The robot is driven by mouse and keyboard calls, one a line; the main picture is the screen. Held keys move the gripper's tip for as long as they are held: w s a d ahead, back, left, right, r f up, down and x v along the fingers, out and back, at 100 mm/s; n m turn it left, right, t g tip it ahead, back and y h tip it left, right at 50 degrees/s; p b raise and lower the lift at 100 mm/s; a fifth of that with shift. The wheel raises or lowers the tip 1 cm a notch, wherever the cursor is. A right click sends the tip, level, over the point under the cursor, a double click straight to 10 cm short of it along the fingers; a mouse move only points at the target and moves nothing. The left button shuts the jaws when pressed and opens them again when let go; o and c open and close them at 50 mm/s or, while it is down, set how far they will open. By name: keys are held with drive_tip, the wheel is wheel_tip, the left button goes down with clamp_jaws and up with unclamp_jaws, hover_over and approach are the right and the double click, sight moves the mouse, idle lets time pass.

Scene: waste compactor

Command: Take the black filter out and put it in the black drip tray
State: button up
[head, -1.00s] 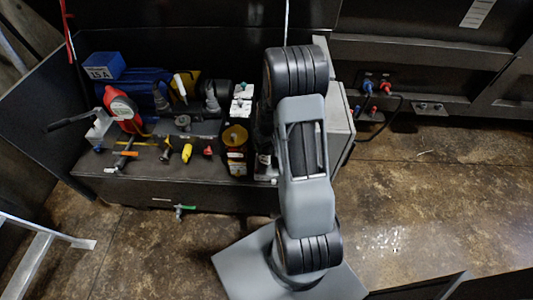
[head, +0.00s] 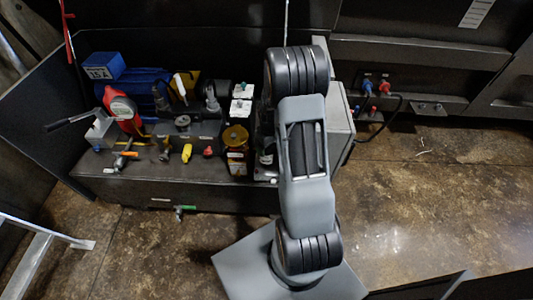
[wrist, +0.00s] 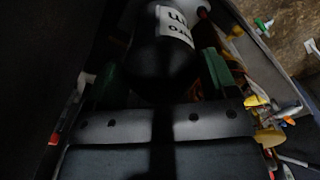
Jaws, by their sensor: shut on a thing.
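The black filter (wrist: 150,62) is a dark cylinder with a white printed label, in the upper middle of the wrist view. My gripper (wrist: 165,78) is shut on it, with one green finger on each side. The filter's lower end is close to the dark gripper body. In the head view my own arm hides the gripper and most of what lies behind it. I cannot pick out the black drip tray with certainty in either view.
A grey box (head: 340,125) stands right of my arm. Cables hang from the wall panel (head: 425,80). The floor at right is clear.

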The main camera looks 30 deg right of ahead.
drive_tip(key=n, duration=0.7)
drive_tip(key=shift+s+d, duration=0.2)
